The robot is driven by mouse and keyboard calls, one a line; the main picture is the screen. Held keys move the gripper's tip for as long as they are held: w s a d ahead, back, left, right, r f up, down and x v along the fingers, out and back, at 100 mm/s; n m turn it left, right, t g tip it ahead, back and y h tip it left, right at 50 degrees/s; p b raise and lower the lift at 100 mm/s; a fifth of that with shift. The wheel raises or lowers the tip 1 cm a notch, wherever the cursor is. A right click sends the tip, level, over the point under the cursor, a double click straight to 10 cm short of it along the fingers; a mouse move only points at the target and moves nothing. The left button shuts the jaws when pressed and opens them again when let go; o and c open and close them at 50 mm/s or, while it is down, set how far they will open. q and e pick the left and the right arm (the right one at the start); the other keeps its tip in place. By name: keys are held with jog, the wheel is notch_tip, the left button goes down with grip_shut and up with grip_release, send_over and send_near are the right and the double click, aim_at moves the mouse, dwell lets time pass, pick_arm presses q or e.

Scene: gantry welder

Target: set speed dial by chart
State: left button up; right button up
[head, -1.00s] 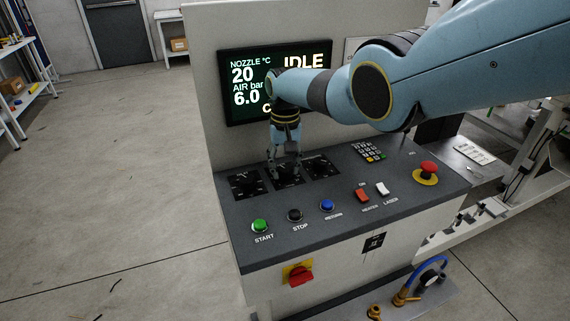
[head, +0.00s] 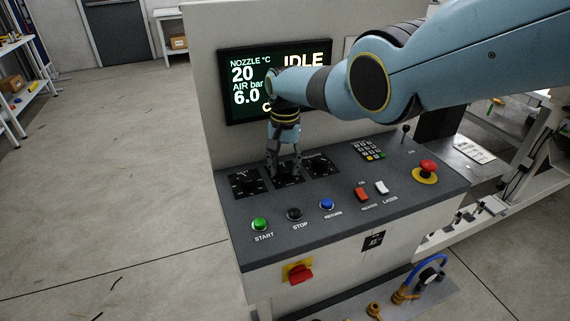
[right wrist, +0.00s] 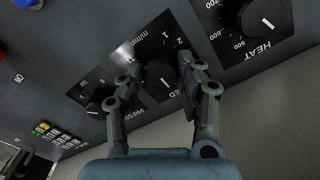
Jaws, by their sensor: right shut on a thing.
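The black speed dial (right wrist: 160,76) is the middle of three dials on the console and also shows in the head view (head: 288,172). My right gripper (right wrist: 162,82) has a finger on each side of its knob and is shut on it; it also shows in the head view (head: 285,167). A white pointer line shows on the knob, with "1", "2" and "m/min" on its plate; the fingers hide part of the scale. The heat dial (right wrist: 262,22) is on one side and another dial (right wrist: 94,98) on the other. My left gripper is out of view.
The screen (head: 245,85) reads IDLE, nozzle 20 and air 6.0, partly hidden by my right arm. Start (head: 260,225), stop (head: 294,215) and return (head: 327,204) buttons line the console front. A keypad (head: 369,151) and red emergency button (head: 428,167) sit to the right.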

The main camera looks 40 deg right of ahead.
aim_at(285, 167)
jog(key=o, duration=1.1)
jog(key=shift+o, duration=0.2)
notch_tip(285, 167, up, 12)
